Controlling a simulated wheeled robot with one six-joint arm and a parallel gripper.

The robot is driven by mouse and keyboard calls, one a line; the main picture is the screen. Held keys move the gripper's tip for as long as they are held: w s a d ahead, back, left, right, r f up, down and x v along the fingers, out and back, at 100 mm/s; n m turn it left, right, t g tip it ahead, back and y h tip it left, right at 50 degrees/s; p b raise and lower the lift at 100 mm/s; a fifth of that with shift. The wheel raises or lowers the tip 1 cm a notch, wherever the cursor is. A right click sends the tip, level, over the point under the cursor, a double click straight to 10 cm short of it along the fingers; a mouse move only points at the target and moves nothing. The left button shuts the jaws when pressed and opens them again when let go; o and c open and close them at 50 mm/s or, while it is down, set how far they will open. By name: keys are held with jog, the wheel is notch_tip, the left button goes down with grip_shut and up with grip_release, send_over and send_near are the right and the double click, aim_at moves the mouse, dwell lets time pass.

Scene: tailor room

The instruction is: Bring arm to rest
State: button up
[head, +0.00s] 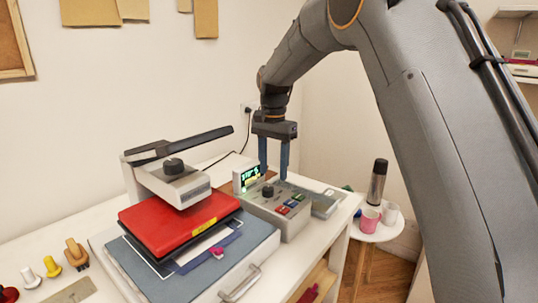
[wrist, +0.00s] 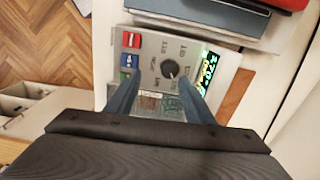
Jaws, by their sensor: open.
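My arm reaches in from the right in the head view and bends down over the table. My gripper (head: 276,174) points downward with its two blue fingers apart and nothing between them. It is over or just behind the grey control box (head: 280,208), which has a knob, a lit green display and coloured buttons. I cannot tell whether the fingertips touch the box.
A heat press (head: 175,185) stands left of the box, with a red pad (head: 180,222) on a grey-blue case (head: 190,270). Spools (head: 52,266) stand at the front left. A small round stool (head: 378,232) holds a flask (head: 377,182) and cups. The wall is close behind.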

jog(key=s+d+f+n, duration=0.2)
jog(key=s+d+f, duration=0.2)
jog(key=s, duration=0.6)
jog(key=s+d+f+n, duration=0.2)
jog(key=s+d+f, duration=0.1)
jog(key=s+d, duration=0.5)
jog(key=s+d+f+n+t, duration=0.1)
jog(key=s+d+f+n, duration=0.2)
jog(key=s, duration=1)
jog(key=d+f, duration=0.1)
jog(key=d, duration=0.2)
jog(key=shift+s+d+f, duration=0.3)
